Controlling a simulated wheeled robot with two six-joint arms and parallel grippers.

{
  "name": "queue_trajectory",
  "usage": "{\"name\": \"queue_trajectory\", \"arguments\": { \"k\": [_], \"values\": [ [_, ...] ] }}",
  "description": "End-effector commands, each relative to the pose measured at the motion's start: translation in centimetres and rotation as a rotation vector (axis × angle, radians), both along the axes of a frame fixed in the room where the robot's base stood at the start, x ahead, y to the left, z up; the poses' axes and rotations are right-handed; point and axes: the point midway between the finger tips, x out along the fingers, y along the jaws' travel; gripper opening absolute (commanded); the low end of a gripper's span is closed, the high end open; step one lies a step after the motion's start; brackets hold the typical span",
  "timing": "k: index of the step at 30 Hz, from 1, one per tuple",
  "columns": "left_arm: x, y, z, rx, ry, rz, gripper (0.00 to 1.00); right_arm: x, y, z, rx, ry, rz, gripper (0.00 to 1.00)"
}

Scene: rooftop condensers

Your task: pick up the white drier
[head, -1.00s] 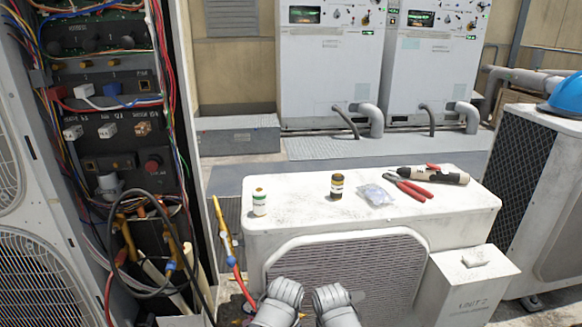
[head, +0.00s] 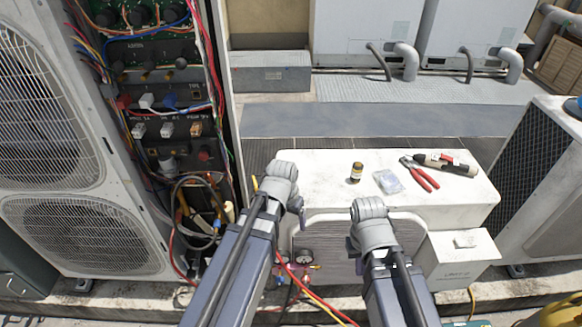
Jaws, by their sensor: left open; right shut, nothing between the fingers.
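The white drier is not clearly recognisable now. A small white cylinder with a green band, which stood on the left end of the white condenser's top (head: 440,205), is out of sight where my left gripper (head: 285,180) now covers the view. My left gripper is over that left end, its fingers mostly hidden behind its wrist; it is open. My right gripper (head: 369,215) is at the front edge of the top, its fingers also mostly hidden; it is shut and empty.
On the top are a brown bottle (head: 355,173), a clear bag (head: 388,182), red pliers (head: 420,175) and a cream-and-black tool (head: 447,164). An open electrical cabinet (head: 165,110) with loose wires stands left. Gauges (head: 303,257) and hoses hang in front.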

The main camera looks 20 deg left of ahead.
Motion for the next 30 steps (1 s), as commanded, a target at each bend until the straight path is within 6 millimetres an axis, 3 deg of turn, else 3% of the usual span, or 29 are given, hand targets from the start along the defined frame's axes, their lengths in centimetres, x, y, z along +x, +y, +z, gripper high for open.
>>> {"name": "queue_trajectory", "arguments": {
  "k": [1,3,7,10,17,26,30],
  "values": [
    [1.7,0.8,2.5,-0.012,-0.026,-0.011,0.82,0.0,0.0,2.4,0.0,0.0,-0.001,0.0],
    [3.8,1.7,4.0,-0.026,-0.071,-0.042,0.82,0.0,0.0,3.6,0.001,0.0,-0.001,0.0],
    [7.8,3.5,6.0,-0.042,-0.165,-0.112,0.82,0.0,0.0,5.1,0.001,0.001,-0.002,0.0],
    [9.7,4.5,6.8,-0.044,-0.216,-0.15,0.82,0.0,0.0,5.6,0.001,0.001,-0.002,0.0],
    [10.5,4.9,6.9,-0.042,-0.244,-0.175,0.82,0.0,0.0,5.5,0.001,0.001,-0.002,0.0],
    [11.3,4.5,4.6,-0.043,-0.243,-0.174,0.82,0.0,0.0,3.2,0.001,0.001,-0.002,0.0],
    [11.4,4.5,4.5,-0.043,-0.243,-0.173,0.82,0.0,0.0,3.1,0.001,0.0,-0.002,0.0]
  ]
}}
